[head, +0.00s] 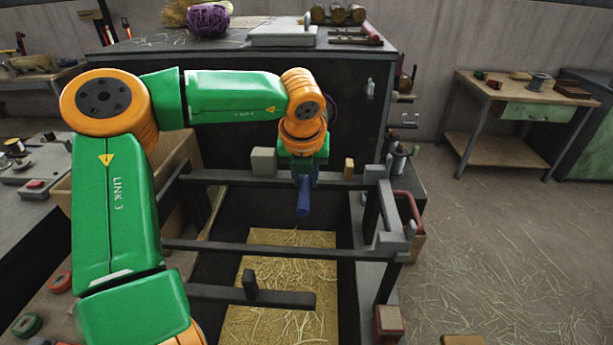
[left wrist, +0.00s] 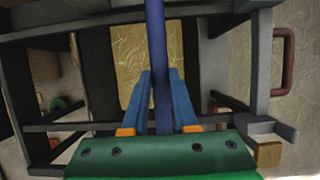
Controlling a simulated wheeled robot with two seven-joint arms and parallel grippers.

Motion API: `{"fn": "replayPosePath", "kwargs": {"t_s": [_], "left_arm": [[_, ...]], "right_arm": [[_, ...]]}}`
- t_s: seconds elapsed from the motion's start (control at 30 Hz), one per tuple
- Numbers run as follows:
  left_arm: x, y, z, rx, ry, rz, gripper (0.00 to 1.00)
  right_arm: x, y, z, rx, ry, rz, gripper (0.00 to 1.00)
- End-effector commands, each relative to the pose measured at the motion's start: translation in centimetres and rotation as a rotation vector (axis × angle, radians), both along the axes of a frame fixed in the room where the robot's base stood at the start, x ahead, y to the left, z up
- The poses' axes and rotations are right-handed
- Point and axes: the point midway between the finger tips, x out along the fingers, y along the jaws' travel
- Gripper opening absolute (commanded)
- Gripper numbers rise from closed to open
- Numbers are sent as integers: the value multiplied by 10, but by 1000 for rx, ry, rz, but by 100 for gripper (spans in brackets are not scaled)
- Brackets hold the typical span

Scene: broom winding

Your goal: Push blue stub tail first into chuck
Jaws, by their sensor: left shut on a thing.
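The blue stub (head: 303,201) hangs below my left gripper (head: 305,180) in the head view, its lower end over the open dark frame. In the left wrist view the stub (left wrist: 156,48) is a long dark blue rod running up from between the blue fingers of the gripper (left wrist: 160,85). The gripper is shut on the stub. I cannot tell for sure which part is the chuck; a grey block (head: 390,242) sits at the frame's right corner and another grey block (head: 263,162) stands on the back rail. The stub shows no contact with either. My right gripper is not in view.
Dark rails (head: 270,250) cross the frame above a straw-covered yellow bed (head: 270,315). A red handle (head: 410,208) stands at the right side. A large dark cabinet (head: 350,95) rises behind. A wooden bench (head: 500,150) stands at the far right, with open floor before it.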

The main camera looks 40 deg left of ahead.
Motion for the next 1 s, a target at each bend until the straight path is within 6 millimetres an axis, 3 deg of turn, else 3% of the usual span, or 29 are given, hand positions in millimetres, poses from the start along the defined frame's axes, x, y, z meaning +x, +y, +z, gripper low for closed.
{"fn": "replayPosePath", "kwargs": {"t_s": [0.17, 0.7, 1.0], "left_arm": [[13, 12, 4, 0, 2, 2, 0], [53, 45, 2, 0, 3, 3, 0], [63, 54, 0, 2, 0, -1, 0]], "right_arm": [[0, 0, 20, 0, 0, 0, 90], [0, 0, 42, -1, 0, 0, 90], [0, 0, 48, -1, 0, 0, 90]]}}
